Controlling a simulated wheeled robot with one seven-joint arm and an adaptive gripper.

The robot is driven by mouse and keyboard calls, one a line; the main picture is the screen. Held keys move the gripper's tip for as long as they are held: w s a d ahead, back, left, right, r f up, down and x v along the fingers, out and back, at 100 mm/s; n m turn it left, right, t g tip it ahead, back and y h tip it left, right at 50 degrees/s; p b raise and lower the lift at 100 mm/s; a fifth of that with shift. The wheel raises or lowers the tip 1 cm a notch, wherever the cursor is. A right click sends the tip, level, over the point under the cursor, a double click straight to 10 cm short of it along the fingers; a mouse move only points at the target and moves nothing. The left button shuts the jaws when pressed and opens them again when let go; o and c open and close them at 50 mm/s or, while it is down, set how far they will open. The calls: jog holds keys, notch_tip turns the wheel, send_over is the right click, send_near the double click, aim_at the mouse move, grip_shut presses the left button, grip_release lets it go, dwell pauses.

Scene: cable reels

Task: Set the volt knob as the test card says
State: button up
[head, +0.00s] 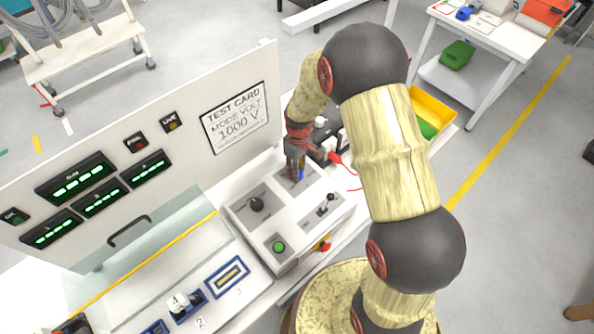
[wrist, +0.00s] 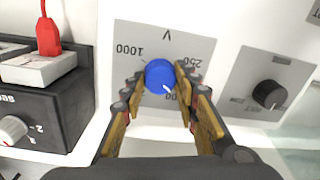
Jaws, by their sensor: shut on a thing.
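The test card (head: 235,117) on the upright panel reads "MODE VOLT 1000 V". The blue volt knob (wrist: 160,73) sits on a grey plate (wrist: 200,48) marked V, with 1000 at left, 250 at right and a partly hidden label ending in 00 below. Its white pointer mark faces down and slightly right in the wrist view, toward that partly hidden label and away from 1000. My gripper (wrist: 157,77) is shut on the knob, one finger on each side. In the head view my gripper (head: 296,165) is over the console, mostly covering the knob.
A black knob (wrist: 269,94) is beside the volt plate; it also shows in the head view (head: 256,204). The console (head: 290,225) has a green button (head: 279,247) and a lever (head: 325,205). A dark box with a red plug (wrist: 48,38) stands close on the other side.

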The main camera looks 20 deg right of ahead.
jog(key=m, duration=0.4)
jog(key=shift+m, duration=0.3)
jog(key=m, duration=0.3)
jog(key=shift+m+b, duration=0.3)
jog(key=shift+b, duration=0.05)
jog(key=m, duration=0.9)
jog(key=shift+t, duration=0.3)
jog(key=m, duration=0.4)
jog(key=shift+m, duration=0.3)
jog(key=m, duration=0.3)
jog(key=shift+m, duration=0.3)
jog(key=m+b, duration=0.1)
jog(key=m, duration=0.3)
jog(key=shift+m+h+b, duration=0.3)
jog(key=shift+m+b, duration=0.6)
jog(key=shift+m, duration=1.5)
